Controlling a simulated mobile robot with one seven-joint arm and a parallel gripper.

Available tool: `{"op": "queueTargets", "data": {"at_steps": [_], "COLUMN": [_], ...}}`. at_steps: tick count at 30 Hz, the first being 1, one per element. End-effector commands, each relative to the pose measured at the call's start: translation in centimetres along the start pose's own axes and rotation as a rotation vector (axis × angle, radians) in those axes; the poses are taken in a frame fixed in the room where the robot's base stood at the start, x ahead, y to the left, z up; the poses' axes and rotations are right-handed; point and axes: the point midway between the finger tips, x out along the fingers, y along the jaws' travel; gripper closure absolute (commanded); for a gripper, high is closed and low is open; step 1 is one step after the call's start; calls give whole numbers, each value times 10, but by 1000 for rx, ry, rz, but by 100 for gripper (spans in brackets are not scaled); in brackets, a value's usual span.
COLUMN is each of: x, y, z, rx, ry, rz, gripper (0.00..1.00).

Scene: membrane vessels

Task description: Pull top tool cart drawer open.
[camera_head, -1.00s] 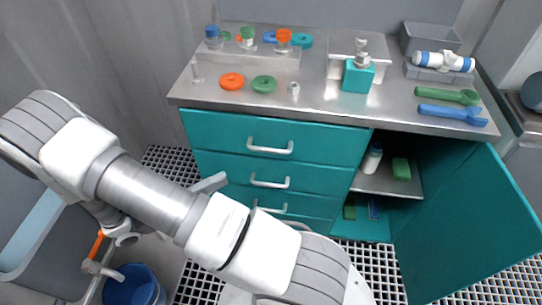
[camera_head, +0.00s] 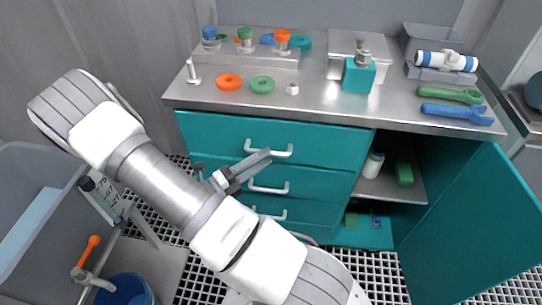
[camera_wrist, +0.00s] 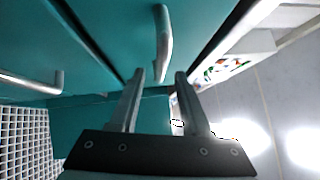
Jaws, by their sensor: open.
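The teal tool cart (camera_head: 340,195) has several drawers with pale bar handles. The top drawer (camera_head: 225,131) is closed, and its handle (camera_head: 282,153) runs along its front. My gripper (camera_head: 247,168) is in front of the cart, just below and left of the top handle. In the wrist view, my gripper (camera_wrist: 158,80) is open, with two parallel fingers pointing toward a handle (camera_wrist: 163,42). Whether the fingertips touch the drawer front cannot be told.
The second drawer's handle (camera_head: 268,187) is just below my gripper. The cart's right door (camera_head: 465,225) stands open beside a shelf with a bottle (camera_head: 373,164). The worktop holds rings, capped vessels and wrenches. A blue bucket (camera_head: 128,289) stands on the lower left.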

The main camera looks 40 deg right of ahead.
Motion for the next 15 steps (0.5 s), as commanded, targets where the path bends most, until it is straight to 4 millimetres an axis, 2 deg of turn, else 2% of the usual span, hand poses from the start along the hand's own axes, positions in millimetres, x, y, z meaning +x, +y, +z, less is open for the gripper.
{"op": "queueTargets", "data": {"at_steps": [3,6,15], "x": [17,26,33], "y": [1,1,0], "z": [0,0,0], "rx": [1,1,1], "ry": [2,2,0], "rz": [-2,0,0], "gripper": [53,53,53]}}
